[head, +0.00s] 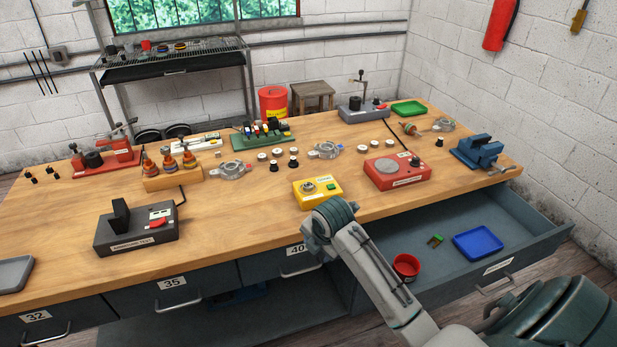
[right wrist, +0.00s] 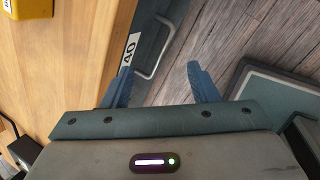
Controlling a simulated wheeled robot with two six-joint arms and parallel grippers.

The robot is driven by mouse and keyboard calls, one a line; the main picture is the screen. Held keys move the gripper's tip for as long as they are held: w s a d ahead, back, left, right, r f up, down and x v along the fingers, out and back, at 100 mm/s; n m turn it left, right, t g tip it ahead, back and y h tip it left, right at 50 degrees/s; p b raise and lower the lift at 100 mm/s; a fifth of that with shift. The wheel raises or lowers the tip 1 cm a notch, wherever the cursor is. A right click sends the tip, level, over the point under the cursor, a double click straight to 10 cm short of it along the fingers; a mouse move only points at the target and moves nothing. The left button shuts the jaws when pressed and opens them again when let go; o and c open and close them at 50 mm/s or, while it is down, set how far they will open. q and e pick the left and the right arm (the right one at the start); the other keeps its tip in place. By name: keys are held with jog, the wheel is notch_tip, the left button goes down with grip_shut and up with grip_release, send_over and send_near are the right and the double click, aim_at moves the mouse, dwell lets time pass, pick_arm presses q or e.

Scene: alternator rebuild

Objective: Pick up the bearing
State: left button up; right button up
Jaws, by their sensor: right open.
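Several small round parts (head: 262,156), pale and ring-like, lie in the middle of the wooden workbench, with darker ones (head: 275,166) beside them; they are too small for me to tell which is a bearing. A round metal piece (head: 308,187) sits on a yellow box (head: 326,197) near the bench's front edge; I cannot tell if it is a bearing. My right gripper (right wrist: 163,84) is open and empty, past the front edge over the drawer fronts. In the head view my own arm hides its fingers. My left gripper is not in view.
An open drawer (head: 400,243) at the right holds a red cup (head: 406,266) and a blue tray (head: 478,244). A red device (head: 397,172) and a blue vise (head: 478,152) stand on the right of the bench. Bare wood lies left of the yellow box.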

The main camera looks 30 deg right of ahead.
aim_at(308, 185)
jog(key=w+d+r+n, duration=0.3)
jog(key=w+r+n, duration=0.3)
jog(key=r, duration=0.2)
jog(key=w+d+r+n, duration=0.3)
jog(key=w+r+n, duration=0.2)
jog(key=r+n, duration=0.3)
jog(key=shift+m, duration=0.5)
jog(key=x, duration=0.1)
jog(key=p+x, duration=0.1)
jog(key=x, duration=0.2)
jog(key=shift+w+d+f, duration=0.25)
jog(key=shift+w+d, duration=0.1)
jog(key=shift+w, duration=0.15)
jog(key=shift+w+f+p, duration=0.15)
jog(key=shift+f+p, duration=0.05)
jog(key=shift+p, duration=0.2)
jog(key=x, duration=0.1)
jog(key=p+x, duration=0.1)
jog(key=x, duration=0.2)
jog(key=shift+w+d+f+p, duration=0.25)
jog(key=shift+w+d+p, duration=0.05)
jog(key=shift+w+p, duration=0.1)
jog(key=shift+s, duration=0.1)
jog(key=c, duration=1.1)
jog(key=shift+o, duration=0.2)
jog(key=shift+r, duration=0.2)
